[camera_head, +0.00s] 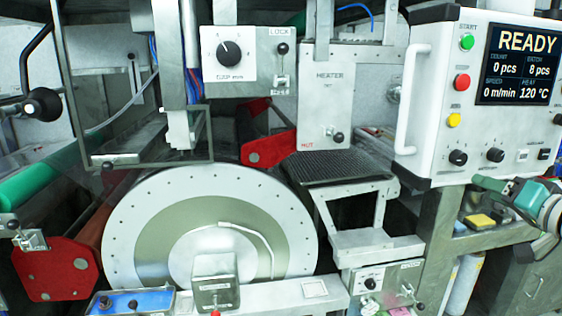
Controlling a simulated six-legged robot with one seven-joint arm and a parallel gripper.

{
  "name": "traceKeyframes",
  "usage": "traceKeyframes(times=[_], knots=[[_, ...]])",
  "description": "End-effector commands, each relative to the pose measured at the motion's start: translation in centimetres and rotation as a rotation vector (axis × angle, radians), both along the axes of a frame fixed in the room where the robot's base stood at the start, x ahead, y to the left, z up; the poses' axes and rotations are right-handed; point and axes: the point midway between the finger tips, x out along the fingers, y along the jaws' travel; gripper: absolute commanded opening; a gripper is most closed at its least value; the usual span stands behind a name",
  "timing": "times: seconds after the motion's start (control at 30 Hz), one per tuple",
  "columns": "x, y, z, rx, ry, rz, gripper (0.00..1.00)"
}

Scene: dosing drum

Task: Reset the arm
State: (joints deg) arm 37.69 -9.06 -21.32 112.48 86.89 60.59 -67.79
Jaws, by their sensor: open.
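My gripper and arm do not show in the head view. The dosing drum (150,225) stands at the lower middle, a pale disc with a ring of small holes near its rim and an olive band inside. A bent light rod (252,238) crosses its face. The control panel (420,110) at the upper right shows READY, 0 pcs, 8 pcs, 0 m/min and 120 °C on its screen (517,65). A green button (467,42), a red button (462,82) and a yellow button (454,120) run down its face.
A gap dial (227,54) and the heater box (328,95) hang above the drum. A dark grille (338,167) lies below the heater. Red brackets (268,150) and a green roller (45,180) flank the drum. A teal power tool (520,196) lies at the right edge, beside a yellow block (479,221).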

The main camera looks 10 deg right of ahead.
Motion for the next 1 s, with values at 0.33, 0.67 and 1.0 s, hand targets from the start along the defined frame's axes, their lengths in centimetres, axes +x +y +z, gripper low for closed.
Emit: traceKeyframes(times=[0.33, 0.67, 1.0], knots=[[-0.5, 21.1, -9.4, -0.002, 0.482, 0.337, 0.55], [-8.9, 31.7, -18.4, -0.346, 0.869, 0.378, 0.55], [-11.8, 32.4, -20.8, -0.548, 0.916, 0.3, 0.55]])
